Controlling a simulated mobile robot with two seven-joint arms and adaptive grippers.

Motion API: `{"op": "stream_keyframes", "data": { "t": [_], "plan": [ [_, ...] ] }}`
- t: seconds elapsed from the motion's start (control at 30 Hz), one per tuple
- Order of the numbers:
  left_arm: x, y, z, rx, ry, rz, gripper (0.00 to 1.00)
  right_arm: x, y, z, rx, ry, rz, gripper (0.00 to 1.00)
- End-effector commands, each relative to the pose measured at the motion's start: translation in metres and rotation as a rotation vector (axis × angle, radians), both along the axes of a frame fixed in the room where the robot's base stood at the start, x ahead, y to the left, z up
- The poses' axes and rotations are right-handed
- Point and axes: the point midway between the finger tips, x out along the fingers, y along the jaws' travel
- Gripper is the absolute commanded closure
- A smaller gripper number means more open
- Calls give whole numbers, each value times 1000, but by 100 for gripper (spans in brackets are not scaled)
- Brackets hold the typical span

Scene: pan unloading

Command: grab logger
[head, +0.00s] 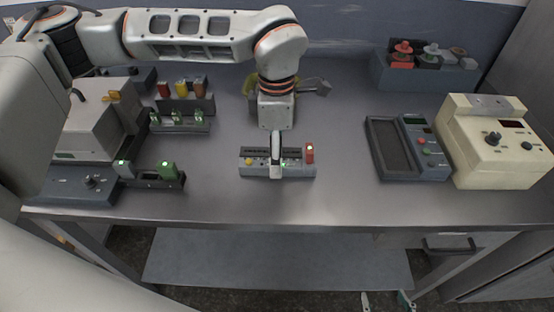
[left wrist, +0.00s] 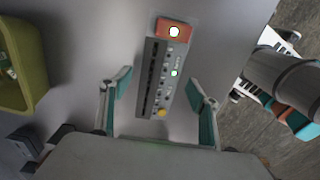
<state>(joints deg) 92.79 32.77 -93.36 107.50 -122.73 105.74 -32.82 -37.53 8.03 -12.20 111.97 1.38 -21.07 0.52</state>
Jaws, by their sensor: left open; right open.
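The logger, which I take to be the slim grey box (head: 300,170), lies on the bench near its front edge. It has a yellow button, a small green light and a red block with a lit top at one end. In the left wrist view the logger (left wrist: 166,75) lies lengthwise between the spread fingers of my left gripper (left wrist: 159,84). This gripper is open, pointing down, with a gap on both sides of the box; the head view shows it (head: 277,150) covering part of the logger. My right gripper (head: 385,299) is open and empty, low in front of the bench.
A grey tray unit (head: 390,150) and a cream instrument (head: 498,145) stand right. Racks with coloured and green vials (head: 180,121) and a green-lit holder (head: 150,180) stand left. An olive bin (left wrist: 22,65) is close to my left gripper. The bench between logger and tray unit is clear.

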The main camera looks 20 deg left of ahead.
Motion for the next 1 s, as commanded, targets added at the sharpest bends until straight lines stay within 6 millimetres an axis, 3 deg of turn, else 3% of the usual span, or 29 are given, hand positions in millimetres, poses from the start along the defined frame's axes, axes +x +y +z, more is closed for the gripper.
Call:
{"op": "stream_keyframes", "data": {
  "t": [0.13,0.4,0.43,0.6,0.63,1.0],
  "plan": [
    [0,0,-16,0,1,1,39,4,0,3,0,-7,0,39],
    [1,-1,-19,-1,-1,1,39,8,0,9,2,-19,0,39],
    [1,-1,-19,-1,-1,1,42,8,0,9,2,-19,0,39],
    [1,-1,-19,-1,0,0,86,8,0,10,3,-20,0,39],
    [1,-1,-19,-1,0,0,90,8,0,10,3,-20,0,39],
    [2,-1,-15,-2,-4,0,90,6,0,6,2,-14,-1,39]
  ]
}}
